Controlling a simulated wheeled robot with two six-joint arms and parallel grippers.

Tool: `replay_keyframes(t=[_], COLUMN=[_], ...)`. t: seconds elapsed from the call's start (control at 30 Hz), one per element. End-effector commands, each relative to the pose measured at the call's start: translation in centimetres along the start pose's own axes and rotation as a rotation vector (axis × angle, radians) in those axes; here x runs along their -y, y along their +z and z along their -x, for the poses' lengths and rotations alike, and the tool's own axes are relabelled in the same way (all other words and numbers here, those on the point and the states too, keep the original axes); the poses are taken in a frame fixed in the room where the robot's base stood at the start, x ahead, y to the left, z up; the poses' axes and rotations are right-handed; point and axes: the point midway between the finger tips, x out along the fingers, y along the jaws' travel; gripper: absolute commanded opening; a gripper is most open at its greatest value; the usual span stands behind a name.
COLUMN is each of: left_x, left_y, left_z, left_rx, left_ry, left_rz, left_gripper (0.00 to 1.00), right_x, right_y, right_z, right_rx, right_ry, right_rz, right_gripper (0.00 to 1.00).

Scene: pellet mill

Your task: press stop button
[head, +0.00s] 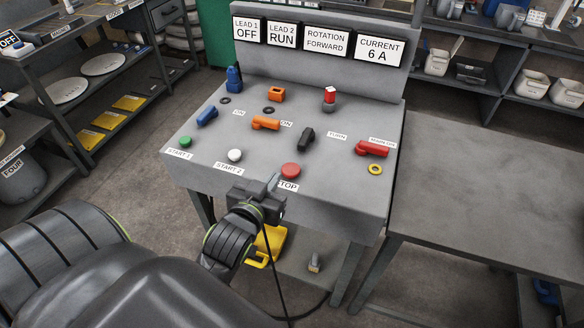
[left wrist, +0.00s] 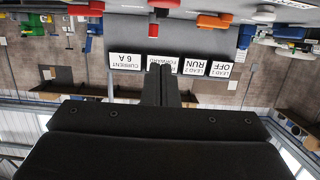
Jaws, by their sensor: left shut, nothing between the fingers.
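The red stop button (head: 290,170) is a round cap near the front edge of the grey sloped console. Its label (head: 289,186) is partly covered at the left by my gripper, so that "TOP" shows. My left gripper (head: 274,181) is shut and empty, just in front and to the left of the red button, its fingers pointing toward the console. I cannot tell whether it touches anything. In the left wrist view the shut fingers (left wrist: 162,84) point toward the upside-down display signs. My right gripper is not in view.
The console (head: 225,150) also carries a white start 2 button (head: 235,155), a green start 1 button (head: 186,141), a black handle (head: 306,138) and a red handle (head: 372,148). Signs behind read OFF, RUN, FORWARD and 6 A. A bare grey table (head: 480,200) stands right.

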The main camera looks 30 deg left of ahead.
Motion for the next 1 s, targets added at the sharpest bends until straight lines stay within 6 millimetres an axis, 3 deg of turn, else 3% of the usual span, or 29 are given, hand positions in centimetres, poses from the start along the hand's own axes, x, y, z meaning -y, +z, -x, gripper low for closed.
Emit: replay_keyframes(t=[0.37, 0.93, 1.0], left_x=[0.0, 0.0, 0.0], left_y=[0.0, -0.1, 1.5], left_z=[-0.9, -10.3, -10.4], left_rx=[0.001, 0.001, 0.008], left_ry=[0.001, 0.0, -0.002], left_rz=[-0.003, -0.004, 0.0], left_gripper=[0.0, 0.0, 0.0], right_x=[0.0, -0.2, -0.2], right_y=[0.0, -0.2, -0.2], right_z=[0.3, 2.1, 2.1], right_rx=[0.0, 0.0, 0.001], right_ry=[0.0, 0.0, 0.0], right_rz=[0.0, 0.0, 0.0], right_gripper=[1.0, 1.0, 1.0])
